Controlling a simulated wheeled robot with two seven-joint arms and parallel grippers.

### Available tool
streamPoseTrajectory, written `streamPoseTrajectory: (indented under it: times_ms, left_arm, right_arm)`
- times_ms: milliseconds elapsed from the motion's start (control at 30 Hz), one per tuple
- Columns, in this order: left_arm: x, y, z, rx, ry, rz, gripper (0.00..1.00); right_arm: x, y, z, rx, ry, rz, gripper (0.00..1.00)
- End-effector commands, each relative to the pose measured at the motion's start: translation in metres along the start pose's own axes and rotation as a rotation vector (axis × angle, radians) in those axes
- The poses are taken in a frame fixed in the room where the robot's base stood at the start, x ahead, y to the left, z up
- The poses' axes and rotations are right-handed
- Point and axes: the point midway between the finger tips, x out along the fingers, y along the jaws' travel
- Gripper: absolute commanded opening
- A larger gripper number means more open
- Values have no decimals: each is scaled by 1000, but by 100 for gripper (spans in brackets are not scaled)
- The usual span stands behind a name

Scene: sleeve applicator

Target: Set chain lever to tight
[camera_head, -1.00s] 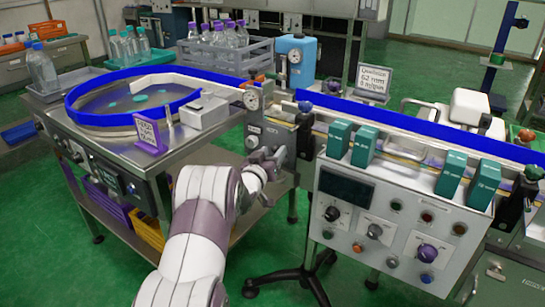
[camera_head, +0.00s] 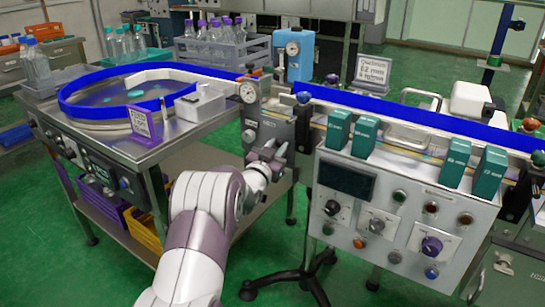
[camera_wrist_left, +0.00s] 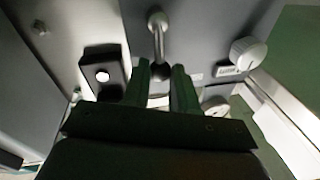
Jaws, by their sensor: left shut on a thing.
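The chain lever (camera_wrist_left: 157,40) shows in the left wrist view as a metal rod running from a round pivot at the top to a dark ball knob between my fingers. My left gripper (camera_wrist_left: 160,75) is shut on the lever's knob end, with one green-dark finger on each side. In the head view, my left gripper (camera_head: 267,156) is at the front of the grey block under the round gauge; the lever is mostly hidden there. A tight or loose marking cannot be read. My right gripper is not in view.
A black block with a pale button (camera_wrist_left: 101,75) and a white knob (camera_wrist_left: 248,52) flank the lever. The control panel (camera_head: 392,225) stands right of my left gripper. The blue-rimmed turntable (camera_head: 75,112) is at the left.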

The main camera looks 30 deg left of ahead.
Motion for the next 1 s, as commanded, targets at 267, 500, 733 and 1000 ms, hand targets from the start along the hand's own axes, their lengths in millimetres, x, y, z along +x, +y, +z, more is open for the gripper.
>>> streamPoseTrajectory:
  times_ms: [267,500,733,1000]
  left_arm:
    - [0,1,1,11,-3,3,0]
    - [0,1,0,10,-2,3,52]
    - [-6,0,-1,10,-3,2,52]
    - [-60,0,-4,9,-4,1,52]
  right_arm:
    - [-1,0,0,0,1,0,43]
    - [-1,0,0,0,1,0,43]
    - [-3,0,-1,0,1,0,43]
    - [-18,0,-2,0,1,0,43]
